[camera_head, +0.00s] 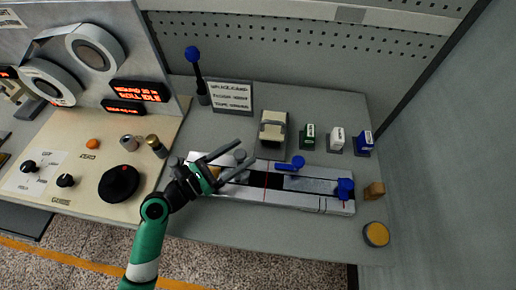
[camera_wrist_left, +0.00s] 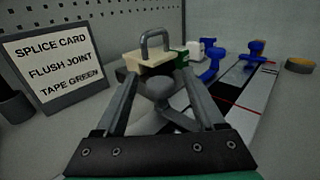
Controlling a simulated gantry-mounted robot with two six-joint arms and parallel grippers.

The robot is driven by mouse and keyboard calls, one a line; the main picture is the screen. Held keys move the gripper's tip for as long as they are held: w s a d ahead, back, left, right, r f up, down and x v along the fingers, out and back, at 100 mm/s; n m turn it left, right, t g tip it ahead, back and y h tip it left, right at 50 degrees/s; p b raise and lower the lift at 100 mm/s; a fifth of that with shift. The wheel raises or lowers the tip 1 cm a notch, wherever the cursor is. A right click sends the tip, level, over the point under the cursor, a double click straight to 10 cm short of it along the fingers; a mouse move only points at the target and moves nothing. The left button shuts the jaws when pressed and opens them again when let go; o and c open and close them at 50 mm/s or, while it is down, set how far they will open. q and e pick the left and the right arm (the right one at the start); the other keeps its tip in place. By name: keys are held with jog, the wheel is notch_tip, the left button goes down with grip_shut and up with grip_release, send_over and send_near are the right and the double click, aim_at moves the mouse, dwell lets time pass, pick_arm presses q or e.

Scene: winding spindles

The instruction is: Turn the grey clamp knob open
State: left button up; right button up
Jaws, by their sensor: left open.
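The grey clamp knob (camera_head: 240,156) is a round grey head at the left part of the white splicing bar (camera_head: 318,204). My left gripper (camera_head: 246,151) reaches over the bar's left end, open, with one finger on each side of the knob. In the left wrist view the grey knob (camera_wrist_left: 159,87) appears between the two fingers (camera_wrist_left: 158,76), with gaps on both sides. I cannot tell whether the fingers are level with it. Its stem and base are partly hidden. My right gripper is not in view.
A blue lever (camera_head: 290,164) and a blue knob (camera_head: 345,186) sit on the bar. Behind it stand a beige block with a handle (camera_head: 272,132), small green, white and blue dispensers and a sign (camera_head: 231,97). A control panel (camera_head: 75,165) lies left; a yellow-topped disc (camera_head: 376,234) sits right.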

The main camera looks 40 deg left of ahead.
pick_arm(q)
jog(key=shift+w+d, duration=0.1)
jog(key=shift+w, duration=0.35)
jog(key=shift+s, duration=0.15)
